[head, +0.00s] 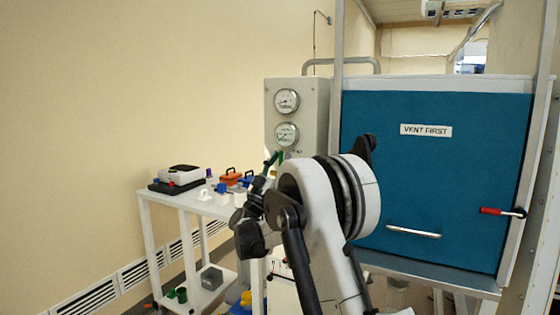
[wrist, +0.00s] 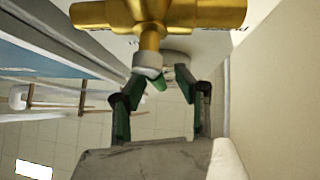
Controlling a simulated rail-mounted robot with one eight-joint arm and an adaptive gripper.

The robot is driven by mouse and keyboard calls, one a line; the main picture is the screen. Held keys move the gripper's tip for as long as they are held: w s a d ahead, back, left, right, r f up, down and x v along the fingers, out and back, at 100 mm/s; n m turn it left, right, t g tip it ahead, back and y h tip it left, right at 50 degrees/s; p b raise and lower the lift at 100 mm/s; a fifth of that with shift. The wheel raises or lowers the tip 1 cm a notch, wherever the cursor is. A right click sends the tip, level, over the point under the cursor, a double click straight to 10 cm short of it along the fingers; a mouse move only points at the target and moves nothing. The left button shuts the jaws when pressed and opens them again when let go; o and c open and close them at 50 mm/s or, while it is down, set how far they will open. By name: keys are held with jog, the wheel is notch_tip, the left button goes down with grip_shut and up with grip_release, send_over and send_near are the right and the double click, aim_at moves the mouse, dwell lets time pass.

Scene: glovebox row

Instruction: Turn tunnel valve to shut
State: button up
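In the wrist view a brass valve body (wrist: 160,14) crosses the top. Below it are a brass stem and a pale collar (wrist: 148,60). A small green piece (wrist: 158,83), perhaps the valve's handle, shows just under the collar. My gripper (wrist: 162,79) has its two dark, green-padded fingers spread on either side of that piece; I cannot tell whether either touches it. In the head view my gripper (head: 270,160) is up by the grey gauge panel (head: 319,110), below the lower gauge (head: 287,134). My arm hides most of the valve area there.
A blue front panel (head: 430,180) labelled "VENT FIRST" stands right of the gauges, with a red-handled latch (head: 503,211). A white cart (head: 170,198) with several small items stands at left. In the wrist view a pale wall (wrist: 270,100) runs close along the right.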

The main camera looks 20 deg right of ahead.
jog(key=v, duration=1.2)
dwell(0.6)
